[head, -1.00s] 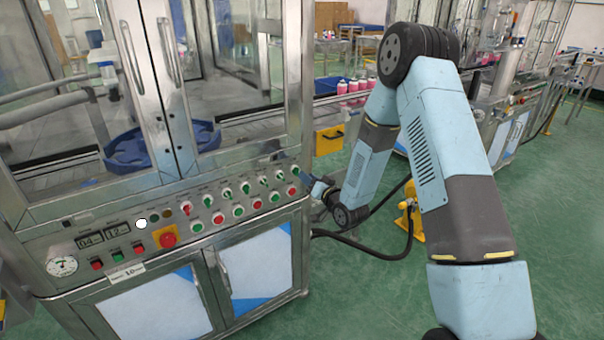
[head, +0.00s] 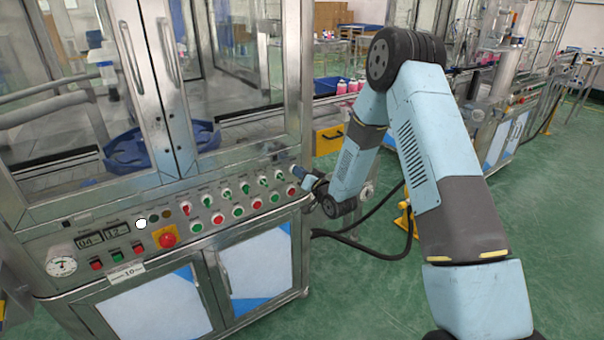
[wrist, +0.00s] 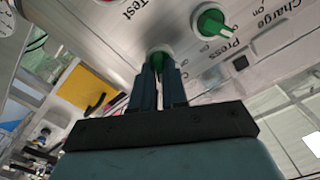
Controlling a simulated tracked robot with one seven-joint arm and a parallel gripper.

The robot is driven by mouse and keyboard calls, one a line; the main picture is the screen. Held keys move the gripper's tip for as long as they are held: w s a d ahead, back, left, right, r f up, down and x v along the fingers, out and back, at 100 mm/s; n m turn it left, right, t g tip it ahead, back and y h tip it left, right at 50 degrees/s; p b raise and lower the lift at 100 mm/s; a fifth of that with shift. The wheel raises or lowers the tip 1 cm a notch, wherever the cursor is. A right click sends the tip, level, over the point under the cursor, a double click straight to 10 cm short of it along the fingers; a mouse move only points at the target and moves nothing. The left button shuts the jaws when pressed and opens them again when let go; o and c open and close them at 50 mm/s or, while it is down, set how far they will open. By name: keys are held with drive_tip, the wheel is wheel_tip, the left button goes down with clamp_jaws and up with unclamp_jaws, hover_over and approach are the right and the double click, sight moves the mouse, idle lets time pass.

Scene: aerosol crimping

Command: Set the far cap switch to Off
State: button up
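The farthest green switch (head: 292,168) is at the right end of the row. My gripper (head: 297,171) is at this end of the panel in the head view. In the wrist view, my gripper (wrist: 158,66) has its two dark fingers pointing at a green knob (wrist: 157,56), with their tips at its sides and partly hiding it. Whether they press on it does not show. Another green switch (wrist: 212,24) is to the right. Its label reads "Charge".
Red and green push buttons (head: 274,197) lie below the switches. A red emergency stop (head: 168,240) is on a yellow plate further left. Black hoses (head: 375,252) run across the open green floor.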

clamp_jaws()
drive_tip(key=shift+d, duration=0.1)
drive_tip(key=shift+n, duration=0.3)
drive_tip(key=shift+s+a+n, duration=0.1)
drive_tip(key=shift+a+n, duration=0.05)
drive_tip(key=shift+n, duration=2.65)
drive_tip(key=shift+s+a+n, duration=0.1)
drive_tip(key=shift+n, duration=2.7)
drive_tip(key=shift+f, duration=0.1)
drive_tip(key=shift+o, duration=2.4)
unclamp_jaws()
drive_tip(key=shift+a, duration=0.15)
